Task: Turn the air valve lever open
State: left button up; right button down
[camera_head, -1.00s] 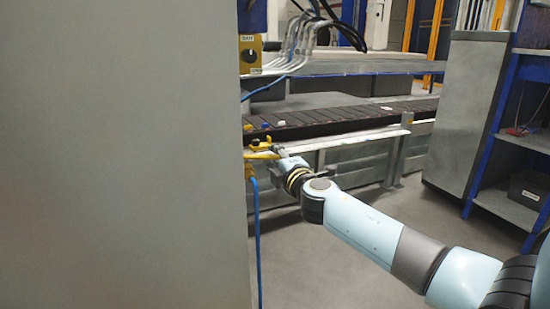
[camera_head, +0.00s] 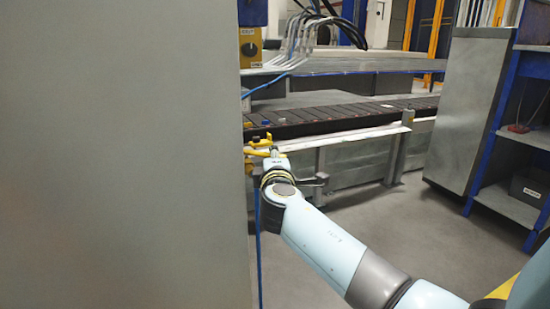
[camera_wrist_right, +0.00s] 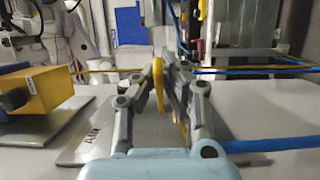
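The yellow air valve lever (camera_wrist_right: 158,84) stands between the two fingers of my right gripper (camera_wrist_right: 157,80) in the right wrist view. The fingers are spread on either side of it; the right one looks close, but I cannot tell whether it touches. In the head view, yellow valve parts (camera_head: 262,151) show at the edge of the grey panel, with my right gripper (camera_head: 274,157) just beside them. The valve body is mostly hidden by the panel and gripper. A plate labelled AIR (camera_wrist_right: 92,133) lies behind the left finger. My left gripper is not in view.
A large grey panel (camera_head: 120,150) fills the left of the head view. A blue hose (camera_head: 257,240) hangs along its edge and also shows in the right wrist view (camera_wrist_right: 270,144). A yellow box (camera_wrist_right: 35,90) is left of the gripper. Open floor (camera_head: 400,230) lies right.

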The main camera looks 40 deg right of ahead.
jog(key=shift+s+a+m+g+h, duration=0.2)
jog(key=shift+m+g+h, duration=0.1)
jog(key=shift+m+h, duration=0.15)
jog(key=c, duration=1.4)
grip_release()
jog(key=shift+c, duration=0.2)
jog(key=v, duration=0.7)
jog(key=shift+a, duration=0.15)
jog(key=shift+s, duration=0.15)
